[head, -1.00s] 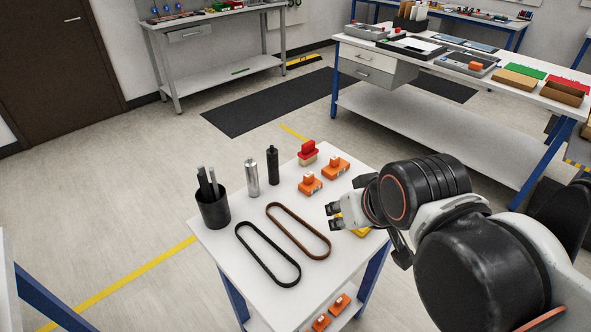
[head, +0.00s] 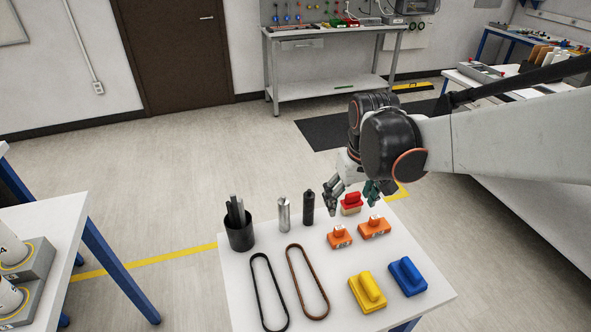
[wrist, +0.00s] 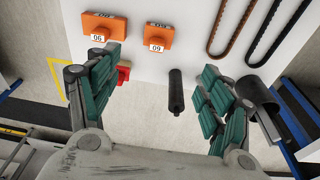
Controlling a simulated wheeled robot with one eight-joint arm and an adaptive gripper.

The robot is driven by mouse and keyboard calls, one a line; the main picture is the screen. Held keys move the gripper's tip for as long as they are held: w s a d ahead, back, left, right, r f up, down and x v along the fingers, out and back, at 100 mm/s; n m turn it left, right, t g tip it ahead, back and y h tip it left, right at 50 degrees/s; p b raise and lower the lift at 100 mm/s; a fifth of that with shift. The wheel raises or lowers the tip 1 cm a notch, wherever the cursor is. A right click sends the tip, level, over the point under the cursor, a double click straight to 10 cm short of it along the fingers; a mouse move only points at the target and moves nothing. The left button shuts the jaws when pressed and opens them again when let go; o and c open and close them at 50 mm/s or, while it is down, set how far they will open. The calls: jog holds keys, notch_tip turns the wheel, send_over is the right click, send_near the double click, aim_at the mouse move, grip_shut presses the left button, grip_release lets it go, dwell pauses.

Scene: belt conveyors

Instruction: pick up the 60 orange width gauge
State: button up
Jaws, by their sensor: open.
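Two orange gauges stand side by side on the white table: a left one (head: 339,237) and a right one (head: 374,228). In the wrist view, the gauge by the black cylinder (wrist: 157,37) and the other gauge (wrist: 97,26) carry small white labels with two digits. I cannot tell for sure which reads 60. My gripper (head: 353,188) is open and empty above the back of the table, behind the gauges in the head view. In the wrist view its fingers (wrist: 160,85) are wide apart, with the gauges beyond them.
A red-topped piece (head: 351,199) stands behind the gauges, close to my fingers in the picture. A black cylinder (head: 308,207), a silver cylinder (head: 284,215) and a black cup (head: 240,235) stand left. Two belts, a yellow piece (head: 367,292) and a blue piece (head: 408,277) lie in front.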

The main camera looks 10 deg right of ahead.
aim_at(341, 229)
jog(key=shift+n+g, duration=0.3)
jog(key=shift+g, duration=0.6)
jog(key=w+f, duration=0.1)
jog(key=f, duration=0.3)
jog(key=w+f, duration=0.1)
jog(key=f, duration=0.2)
jog(key=w+f+b, duration=0.1)
jog(key=w+f, duration=0.1)
jog(key=f, duration=0.2)
jog(key=shift+a+f, duration=0.1)
jog(key=shift+f, duration=0.25)
jog(key=shift+s+d+f+b, duration=0.15)
jog(key=shift+f+b, duration=0.5)
jog(key=shift+f, duration=0.75)
jog(key=shift+s+d+f+b, duration=0.1)
jog(key=shift+f+b, duration=0.5)
jog(key=shift+f, duration=0.75)
jog(key=shift+r, duration=0.1)
jog(key=c, duration=1.2)
